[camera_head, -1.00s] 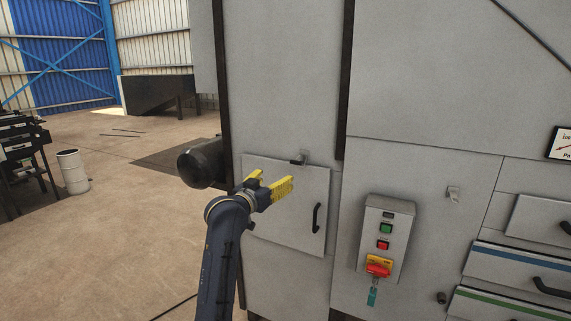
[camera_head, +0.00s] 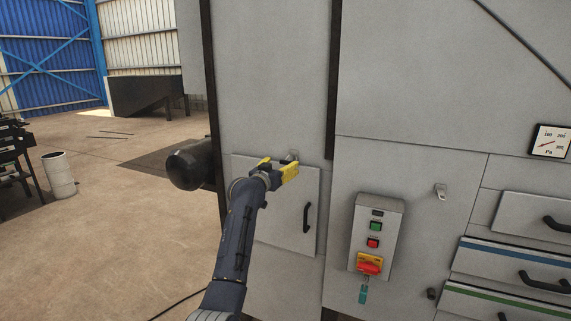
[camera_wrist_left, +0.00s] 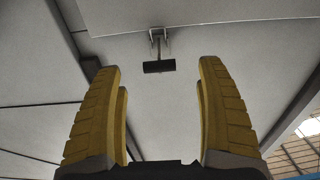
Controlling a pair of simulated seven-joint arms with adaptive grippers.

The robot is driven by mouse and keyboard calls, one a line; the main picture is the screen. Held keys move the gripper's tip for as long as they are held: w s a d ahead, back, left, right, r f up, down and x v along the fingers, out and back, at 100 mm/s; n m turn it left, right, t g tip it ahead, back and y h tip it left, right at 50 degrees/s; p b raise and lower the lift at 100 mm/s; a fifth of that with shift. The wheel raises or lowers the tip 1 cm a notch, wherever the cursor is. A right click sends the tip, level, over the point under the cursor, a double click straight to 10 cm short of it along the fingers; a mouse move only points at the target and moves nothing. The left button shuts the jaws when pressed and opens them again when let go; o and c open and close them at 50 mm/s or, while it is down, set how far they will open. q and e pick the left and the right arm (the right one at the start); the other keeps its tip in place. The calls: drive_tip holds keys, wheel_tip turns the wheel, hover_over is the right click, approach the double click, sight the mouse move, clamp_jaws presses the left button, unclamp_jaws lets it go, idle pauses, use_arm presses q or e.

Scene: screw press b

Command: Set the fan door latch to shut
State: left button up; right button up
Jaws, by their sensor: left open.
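The fan door (camera_head: 283,229) is a grey square panel with a black handle (camera_head: 307,217) on its right side. The latch (camera_head: 293,154) sits at the door's top edge, partly hidden behind my gripper in the head view. In the left wrist view the latch is a dark crossbar (camera_wrist_left: 159,66) on a small metal bracket, ahead of and between my fingers. My left gripper (camera_head: 279,168) has yellow fingers, is open and empty, and is close to the latch. I see no contact with it. My right gripper is not in view.
A control box (camera_head: 376,237) with green and red buttons and a red switch is right of the door. Drawers (camera_head: 515,263) with black handles are at the far right. A black cylinder (camera_head: 189,166) protrudes left of the cabinet. Open floor lies left.

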sight(284, 163)
use_arm(q)
drive_tip(key=shift+x, duration=1.9)
drive_tip(key=shift+c, duration=0.5)
clamp_jaws()
